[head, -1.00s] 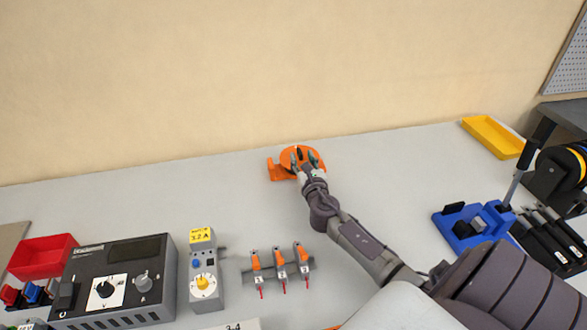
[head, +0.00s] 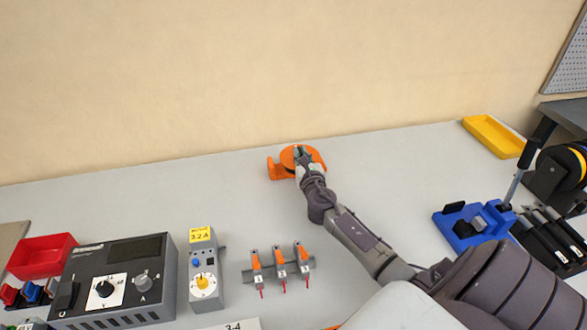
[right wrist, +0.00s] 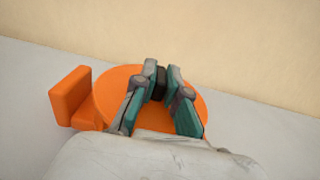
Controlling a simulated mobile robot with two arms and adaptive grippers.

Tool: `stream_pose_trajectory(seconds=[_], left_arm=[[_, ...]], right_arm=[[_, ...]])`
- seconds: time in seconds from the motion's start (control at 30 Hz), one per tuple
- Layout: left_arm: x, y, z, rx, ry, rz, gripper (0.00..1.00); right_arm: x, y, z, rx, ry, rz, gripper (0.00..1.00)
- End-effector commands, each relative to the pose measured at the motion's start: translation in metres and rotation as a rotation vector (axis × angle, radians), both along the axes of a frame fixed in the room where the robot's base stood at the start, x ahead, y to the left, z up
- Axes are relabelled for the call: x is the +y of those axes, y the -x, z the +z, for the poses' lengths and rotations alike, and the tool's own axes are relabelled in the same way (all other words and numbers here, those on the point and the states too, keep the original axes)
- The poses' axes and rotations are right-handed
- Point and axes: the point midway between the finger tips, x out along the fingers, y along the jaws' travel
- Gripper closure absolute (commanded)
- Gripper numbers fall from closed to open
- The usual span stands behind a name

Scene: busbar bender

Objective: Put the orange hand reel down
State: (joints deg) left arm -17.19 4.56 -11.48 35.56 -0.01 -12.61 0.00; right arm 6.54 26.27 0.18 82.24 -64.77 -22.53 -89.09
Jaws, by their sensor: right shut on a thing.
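The orange hand reel (head: 278,171) is at the back of the grey table, close to the wall. It is a round orange disc with an orange block at its left side. My right gripper (head: 300,152) reaches over it from the front. In the right wrist view, the gripper (right wrist: 159,82) is shut on the dark knob on top of the orange hand reel (right wrist: 115,82). The reel appears to be at table level, but I cannot tell whether its underside touches the table. My left gripper is not in view.
A yellow tray (head: 491,136) and a blue bender (head: 470,228) with a lever stand at the right. A red bin (head: 42,257), a dark control box (head: 115,280), a grey device (head: 205,270) and several orange-and-grey pieces (head: 280,262) are in front. The table around the reel is clear.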

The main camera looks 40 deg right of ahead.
Motion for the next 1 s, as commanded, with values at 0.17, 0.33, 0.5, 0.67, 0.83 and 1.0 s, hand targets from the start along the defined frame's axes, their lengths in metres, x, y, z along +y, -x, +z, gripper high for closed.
stream_pose_trajectory(seconds=[0.17, 0.33, 0.5, 0.67, 0.83, 1.0], left_arm=[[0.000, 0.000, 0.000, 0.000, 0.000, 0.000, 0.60], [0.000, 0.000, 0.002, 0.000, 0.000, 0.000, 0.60], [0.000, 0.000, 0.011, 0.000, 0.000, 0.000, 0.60], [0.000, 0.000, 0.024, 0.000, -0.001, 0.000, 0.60], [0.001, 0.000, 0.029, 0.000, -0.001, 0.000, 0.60], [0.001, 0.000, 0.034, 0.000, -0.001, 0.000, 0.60]], right_arm=[[0.000, 0.000, 0.002, -0.004, 0.002, 0.000, 1.00], [-0.001, 0.000, 0.006, -0.005, 0.001, 0.000, 1.00], [-0.001, 0.000, 0.021, -0.005, 0.004, -0.001, 1.00], [-0.001, -0.001, 0.048, -0.007, 0.004, 0.001, 1.00], [-0.012, 0.031, 0.063, 0.000, 0.008, 0.002, 1.00], [-0.024, 0.065, 0.085, 0.000, 0.008, 0.003, 1.00]])
